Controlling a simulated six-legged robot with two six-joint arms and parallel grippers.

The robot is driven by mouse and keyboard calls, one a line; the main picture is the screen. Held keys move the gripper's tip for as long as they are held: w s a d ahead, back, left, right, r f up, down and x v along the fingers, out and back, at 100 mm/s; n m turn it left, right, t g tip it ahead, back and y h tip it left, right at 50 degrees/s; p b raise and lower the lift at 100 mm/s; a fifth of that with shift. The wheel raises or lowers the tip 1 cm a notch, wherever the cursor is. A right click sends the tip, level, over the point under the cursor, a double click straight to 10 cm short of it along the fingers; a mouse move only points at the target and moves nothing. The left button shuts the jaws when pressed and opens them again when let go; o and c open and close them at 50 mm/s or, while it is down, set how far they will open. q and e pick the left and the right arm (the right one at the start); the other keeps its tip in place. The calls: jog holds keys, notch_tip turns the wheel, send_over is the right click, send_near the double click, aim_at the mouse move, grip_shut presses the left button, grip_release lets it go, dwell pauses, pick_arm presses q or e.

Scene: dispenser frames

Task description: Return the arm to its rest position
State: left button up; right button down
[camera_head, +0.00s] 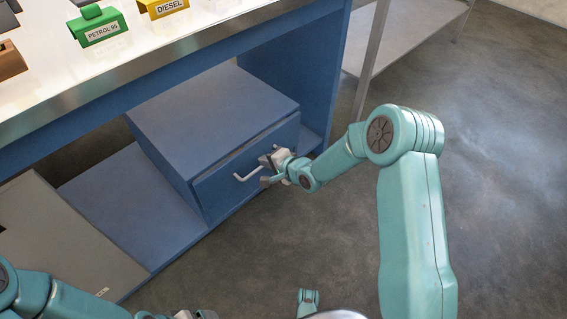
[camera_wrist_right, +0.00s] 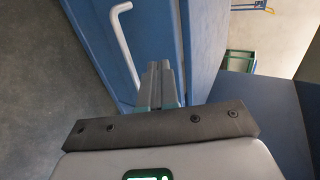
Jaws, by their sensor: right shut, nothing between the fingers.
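My right arm (camera_head: 412,220) reaches in from the right in the head view, bent at the elbow. Its gripper (camera_head: 268,170) is in front of the blue drawer (camera_head: 230,185), close to the drawer's white handle (camera_head: 248,167). In the right wrist view the gripper (camera_wrist_right: 160,75) is shut and empty, with its fingers pressed together. The handle (camera_wrist_right: 124,45) shows to the left of the fingers there, and the fingers are not around it. Whether they touch the drawer front is unclear. Part of my left arm (camera_head: 60,300) shows at the lower left; its fingertips are not clearly visible.
A counter (camera_head: 200,45) above the drawer holds a green PETROL 95 block (camera_head: 98,28) and a yellow DIESEL block (camera_head: 162,8). A metal shelf (camera_head: 410,40) stands at the back. The floor (camera_head: 500,150) at the right is clear.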

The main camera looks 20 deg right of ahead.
jog(key=p+v, duration=0.1)
jog(key=v, duration=0.5)
jog(key=shift+s+r+p, duration=0.2)
jog(key=shift+r+p, duration=0.05)
jog(key=shift+p, duration=0.15)
jog(key=s+a+f+n+g, duration=0.2)
jog(key=s+a+f+g, duration=0.3)
jog(key=s+a+f, duration=0.65)
jog(key=s+d+f+n+g, duration=0.15)
jog(key=s+n+g, duration=0.6)
jog(key=s, duration=0.85)
notch_tip(320, 180, up, 28)
jog(key=n+t+p, duration=0.1)
jog(key=n+p, duration=0.1)
jog(key=p, duration=2.6)
jog(key=shift+s+a+t+p, duration=0.15)
jog(key=shift+s+t+p, duration=0.05)
jog(key=shift+t+p, duration=0.15)
